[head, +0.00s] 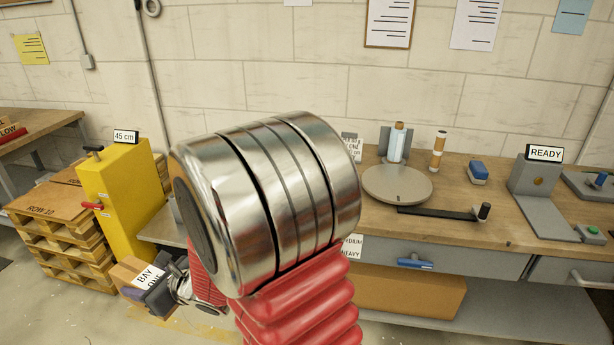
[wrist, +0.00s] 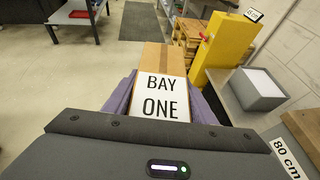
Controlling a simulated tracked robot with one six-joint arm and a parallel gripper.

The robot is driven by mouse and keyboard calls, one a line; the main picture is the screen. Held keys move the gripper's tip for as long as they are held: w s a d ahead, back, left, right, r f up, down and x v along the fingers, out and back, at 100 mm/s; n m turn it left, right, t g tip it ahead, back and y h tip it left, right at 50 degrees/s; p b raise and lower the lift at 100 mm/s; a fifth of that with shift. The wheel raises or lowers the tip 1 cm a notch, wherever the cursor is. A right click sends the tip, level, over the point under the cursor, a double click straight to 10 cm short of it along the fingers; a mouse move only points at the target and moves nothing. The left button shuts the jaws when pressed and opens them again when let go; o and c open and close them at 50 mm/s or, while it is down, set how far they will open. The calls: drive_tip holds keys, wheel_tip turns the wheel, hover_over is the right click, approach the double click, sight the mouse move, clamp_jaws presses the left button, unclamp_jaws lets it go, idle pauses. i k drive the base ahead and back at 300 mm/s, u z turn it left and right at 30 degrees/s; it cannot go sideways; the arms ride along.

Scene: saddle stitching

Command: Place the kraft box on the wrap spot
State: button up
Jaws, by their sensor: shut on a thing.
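The kraft box (wrist: 165,58) is brown cardboard with a white label reading BAY ONE. In the wrist view it sits between the purple pads of my gripper (wrist: 163,92), which is shut on it. In the head view the box (head: 125,272) shows at the lower left, beside my gripper (head: 158,292), in front of the bench and low near the yellow cabinet. My arm hides part of this area. No spot marked as the wrap spot can be read; a round grey turntable (head: 397,184) with a wrap roll (head: 396,142) behind it stands on the bench, well to the right of my gripper.
A yellow cabinet (head: 122,190) marked 45 cm and stacked pallets (head: 62,240) stand at the left. On the bench, a black bar (head: 437,213) lies before the turntable, with a blue block (head: 478,172) and a READY stand (head: 538,180) further right. The turntable top looks clear.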

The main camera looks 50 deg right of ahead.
sight(397, 182)
drive_tip(key=u, duration=1.05)
drive_tip(key=i, duration=0.1)
drive_tip(key=z, duration=2.6)
drive_tip(key=i, duration=1)
drive_tip(key=u, duration=0.15)
drive_tip(key=k, duration=0.7)
